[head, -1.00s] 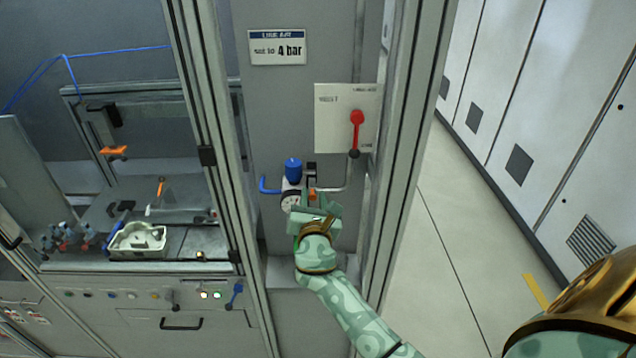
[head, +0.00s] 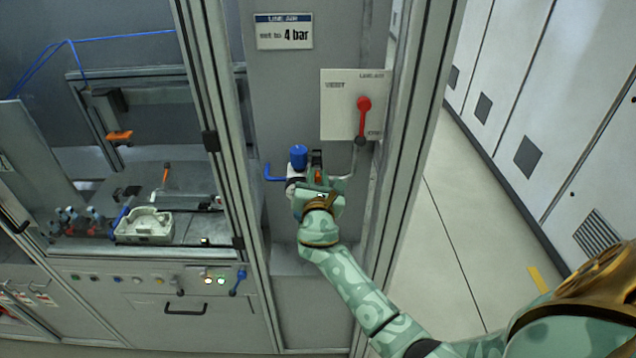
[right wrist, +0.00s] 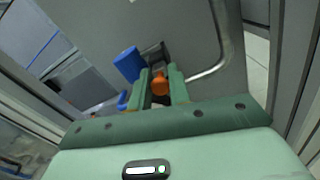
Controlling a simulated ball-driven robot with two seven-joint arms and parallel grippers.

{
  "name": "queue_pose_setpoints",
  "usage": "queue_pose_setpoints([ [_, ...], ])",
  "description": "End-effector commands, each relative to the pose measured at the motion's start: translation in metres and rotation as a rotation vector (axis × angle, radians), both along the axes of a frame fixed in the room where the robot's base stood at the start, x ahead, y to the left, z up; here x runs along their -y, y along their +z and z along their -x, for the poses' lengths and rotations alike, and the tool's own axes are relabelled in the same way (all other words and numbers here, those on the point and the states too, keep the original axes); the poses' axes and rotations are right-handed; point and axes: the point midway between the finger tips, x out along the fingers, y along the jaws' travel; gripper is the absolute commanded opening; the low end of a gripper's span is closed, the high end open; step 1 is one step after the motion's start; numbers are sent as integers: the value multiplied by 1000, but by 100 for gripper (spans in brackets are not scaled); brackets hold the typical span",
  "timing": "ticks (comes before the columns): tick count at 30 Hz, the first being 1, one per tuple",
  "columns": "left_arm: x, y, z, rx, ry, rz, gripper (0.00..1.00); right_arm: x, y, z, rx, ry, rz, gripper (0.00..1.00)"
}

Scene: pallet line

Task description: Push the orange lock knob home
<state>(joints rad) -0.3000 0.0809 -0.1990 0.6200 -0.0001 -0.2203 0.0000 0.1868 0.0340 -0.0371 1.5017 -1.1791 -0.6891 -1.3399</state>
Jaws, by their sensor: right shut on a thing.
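The orange lock knob (head: 318,176) shows as a small patch just above my right gripper (head: 320,188), beside the blue knob (head: 298,157) of the air regulator. In the right wrist view the orange lock knob (right wrist: 160,82) lies between the two green fingers of my right gripper (right wrist: 161,78), which is shut on it. The blue knob (right wrist: 127,64) is just left of the fingers there. The gripper hides most of the regulator's gauge in the head view. How far in the lock knob sits cannot be told. My left gripper is out of view.
A red-handled valve (head: 363,118) on a white plate is above right of the regulator. A "4 bar" sign (head: 284,31) hangs above. Aluminium posts (head: 208,142) flank the panel. A grey pipe (right wrist: 213,62) curves right of the fingers. A tray (head: 145,226) stands left.

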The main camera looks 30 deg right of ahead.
Motion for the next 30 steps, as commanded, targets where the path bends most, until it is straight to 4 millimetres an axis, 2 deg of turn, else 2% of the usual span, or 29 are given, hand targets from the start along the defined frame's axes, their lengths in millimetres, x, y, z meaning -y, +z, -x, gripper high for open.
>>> queue_pose_setpoints([
  [5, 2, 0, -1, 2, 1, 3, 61, 1, 2, 0, 4, -1, 0, 0],
  [6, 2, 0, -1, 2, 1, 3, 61, 1, 2, 0, 4, -1, 0, 25],
  [7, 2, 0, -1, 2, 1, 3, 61, 1, 2, 0, 4, -1, 0, 29],
  [17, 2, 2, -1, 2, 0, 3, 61, -1, 1, 3, 1, -1, 1, 29],
  [20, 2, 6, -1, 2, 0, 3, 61, -7, 2, 13, 0, 0, 1, 29],
  [23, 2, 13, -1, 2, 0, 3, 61, -19, 2, 31, 0, 0, -2, 29],
  [30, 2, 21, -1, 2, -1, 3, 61, -53, 1, 88, -1, 1, -3, 29],
])
